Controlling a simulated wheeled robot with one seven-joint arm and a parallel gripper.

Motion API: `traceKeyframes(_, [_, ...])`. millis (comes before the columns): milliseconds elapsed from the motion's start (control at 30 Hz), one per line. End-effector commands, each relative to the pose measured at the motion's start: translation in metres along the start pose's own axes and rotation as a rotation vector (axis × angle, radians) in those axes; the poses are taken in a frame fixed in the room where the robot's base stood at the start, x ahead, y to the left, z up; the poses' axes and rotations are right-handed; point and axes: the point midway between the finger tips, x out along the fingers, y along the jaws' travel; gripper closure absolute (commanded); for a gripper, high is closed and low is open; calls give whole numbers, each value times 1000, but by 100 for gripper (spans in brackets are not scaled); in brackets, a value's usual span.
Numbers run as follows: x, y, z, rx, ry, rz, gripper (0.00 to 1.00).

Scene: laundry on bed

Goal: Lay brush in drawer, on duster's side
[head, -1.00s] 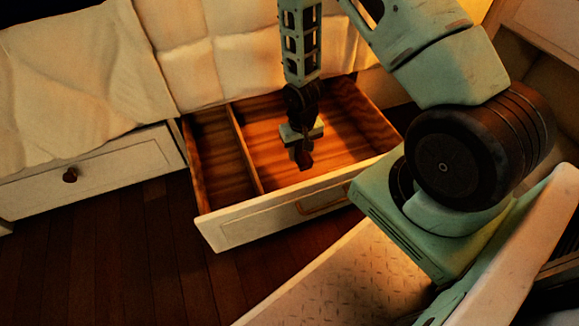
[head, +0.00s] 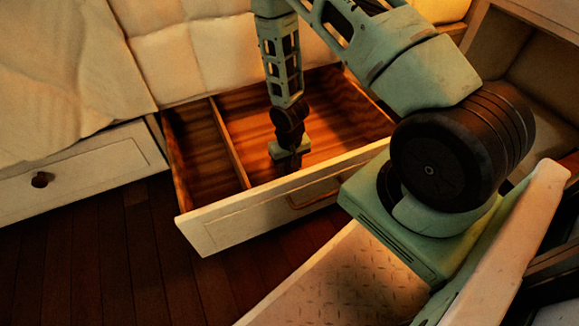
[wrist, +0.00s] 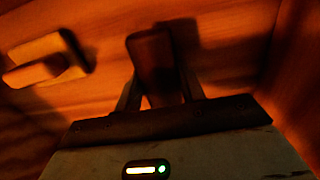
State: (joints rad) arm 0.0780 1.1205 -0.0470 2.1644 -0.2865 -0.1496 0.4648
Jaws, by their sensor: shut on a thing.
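My gripper (head: 289,163) points down inside the larger right compartment of the open drawer (head: 255,212), close behind its front. In the wrist view it is shut on a dark brown, block-like piece, the brush (wrist: 150,52), which sticks out beyond the fingers. A pale, blocky thing with a dark edge, seemingly the duster (wrist: 45,50), lies on the wooden drawer floor to the left of the brush, apart from it. In the head view my arm and the drawer front hide most of the brush, and I cannot make out the duster.
A wooden divider (head: 229,145) separates the narrow left compartment, which looks empty, from the larger right one. A closed drawer with a dark knob (head: 42,180) is at the left, under the bedding (head: 65,85).

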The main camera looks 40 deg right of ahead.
Motion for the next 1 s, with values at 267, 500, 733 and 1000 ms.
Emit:
traceKeyframes(267, [3, 0, 0, 0, -1, 0, 46])
traceKeyframes(500, [3, 0, 0, 0, 0, 0, 39])
traceKeyframes(733, [-12, 0, 0, 1, 1, 0, 39])
traceKeyframes(1000, [-65, 0, 0, 1, 2, -1, 39])
